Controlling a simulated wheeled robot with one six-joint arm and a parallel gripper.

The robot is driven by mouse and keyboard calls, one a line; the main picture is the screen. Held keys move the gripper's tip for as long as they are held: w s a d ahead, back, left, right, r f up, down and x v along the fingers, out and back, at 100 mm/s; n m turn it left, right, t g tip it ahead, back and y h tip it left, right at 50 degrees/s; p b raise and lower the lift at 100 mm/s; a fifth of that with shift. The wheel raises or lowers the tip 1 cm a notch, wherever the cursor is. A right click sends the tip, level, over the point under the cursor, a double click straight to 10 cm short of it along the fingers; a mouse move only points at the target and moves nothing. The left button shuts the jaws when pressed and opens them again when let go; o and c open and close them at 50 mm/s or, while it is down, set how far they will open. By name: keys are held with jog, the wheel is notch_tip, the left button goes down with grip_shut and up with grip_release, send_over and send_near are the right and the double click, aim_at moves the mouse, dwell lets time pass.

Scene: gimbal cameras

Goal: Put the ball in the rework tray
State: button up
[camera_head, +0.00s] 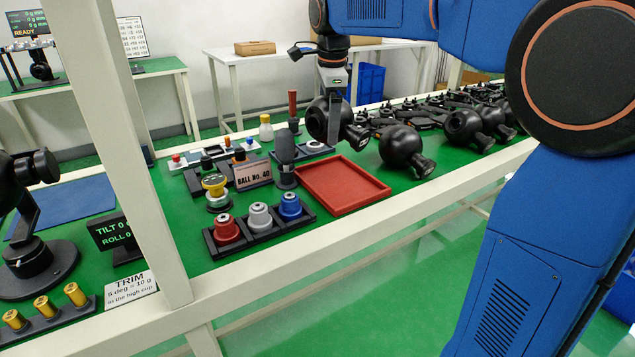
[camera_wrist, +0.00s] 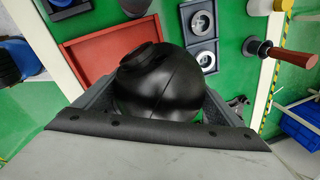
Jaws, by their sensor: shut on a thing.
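My gripper (camera_head: 331,97) is shut on a black ball (camera_head: 318,119), a gimbal camera ball with a short lens barrel. It holds the ball above the green bench, behind the red tray. In the wrist view the ball (camera_wrist: 165,85) fills the space between the fingers. The red tray (camera_head: 345,206) lies flat and empty on the bench, in front of the ball and below it. Part of the tray (camera_wrist: 100,52) shows at the upper left of the wrist view, partly hidden by the ball and a finger. I see no label on the tray.
Another black ball (camera_head: 401,146) sits right of the tray, with several more beyond. A dark upright handle (camera_head: 285,160) stands at the tray's left edge, near the BALL No. 40 sign (camera_head: 253,175). A rack of red, grey and blue knobs (camera_head: 259,218) lies at front left.

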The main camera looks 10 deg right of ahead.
jog(key=shift+s+d+r+m, duration=0.1)
jog(key=shift+s+d+m, duration=0.05)
jog(key=shift+s+m, duration=0.2)
jog(key=shift+s+r+m, duration=0.15)
jog(key=shift+s+m, duration=0.4)
jog(key=shift+s, duration=0.15)
jog(key=shift+s+r+m, duration=0.15)
jog(key=shift+s+m, duration=0.35)
jog(key=shift+s, duration=0.2)
jog(key=shift+s+f+h, duration=0.1)
jog(key=shift+f+h, duration=0.05)
jog(key=shift+h, duration=0.15)
jog(key=shift+f, duration=4.85)
jog(key=shift+f, duration=0.1)
jog(key=o, duration=1.2)
